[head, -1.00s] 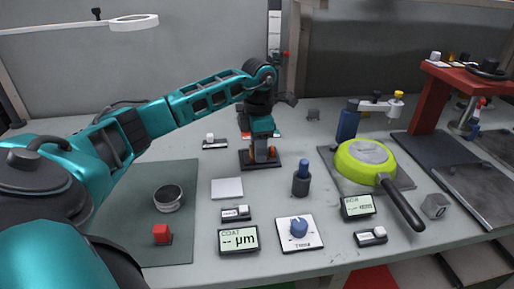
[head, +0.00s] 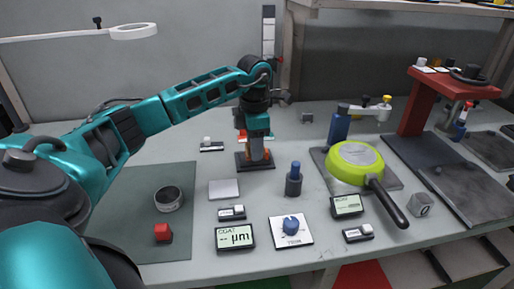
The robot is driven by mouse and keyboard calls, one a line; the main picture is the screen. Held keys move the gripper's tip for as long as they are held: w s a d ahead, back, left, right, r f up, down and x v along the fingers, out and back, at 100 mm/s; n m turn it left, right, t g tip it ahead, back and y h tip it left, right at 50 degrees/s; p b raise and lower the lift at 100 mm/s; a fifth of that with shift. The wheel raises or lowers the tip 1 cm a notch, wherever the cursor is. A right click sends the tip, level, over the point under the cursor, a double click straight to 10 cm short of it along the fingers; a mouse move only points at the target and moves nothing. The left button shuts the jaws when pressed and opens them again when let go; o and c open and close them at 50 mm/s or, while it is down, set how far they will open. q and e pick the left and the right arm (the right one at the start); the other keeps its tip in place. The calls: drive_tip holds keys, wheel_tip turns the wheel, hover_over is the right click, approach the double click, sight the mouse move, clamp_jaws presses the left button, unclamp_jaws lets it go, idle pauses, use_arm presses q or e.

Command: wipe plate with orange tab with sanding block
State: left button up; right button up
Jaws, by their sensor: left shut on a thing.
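My left gripper (head: 257,143) points straight down at the middle back of the bench. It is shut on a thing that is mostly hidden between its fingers. Orange-brown patches show near the fingertips, but I cannot tell whether they belong to the gripper, the held thing or a tab. A dark flat plate (head: 243,166) lies directly below the fingertips, at or close to contact. A plain light grey square plate (head: 223,189) lies nearer, with no orange tab visible on it. I cannot clearly make out the sanding block. My right gripper is not in view.
A dark blue-topped cylinder (head: 294,183) stands right of the gripper. A green pan (head: 352,158) lies upside down farther right, its black handle toward the front. In front are a coat meter (head: 235,237) and a dial (head: 291,228). A cup (head: 168,199) and red block (head: 162,233) sit left.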

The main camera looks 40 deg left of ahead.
use_arm(q)
wheel_tip(320, 180, up, 4)
drive_tip(key=p, duration=0.3)
drive_tip(key=shift+r, duration=0.5)
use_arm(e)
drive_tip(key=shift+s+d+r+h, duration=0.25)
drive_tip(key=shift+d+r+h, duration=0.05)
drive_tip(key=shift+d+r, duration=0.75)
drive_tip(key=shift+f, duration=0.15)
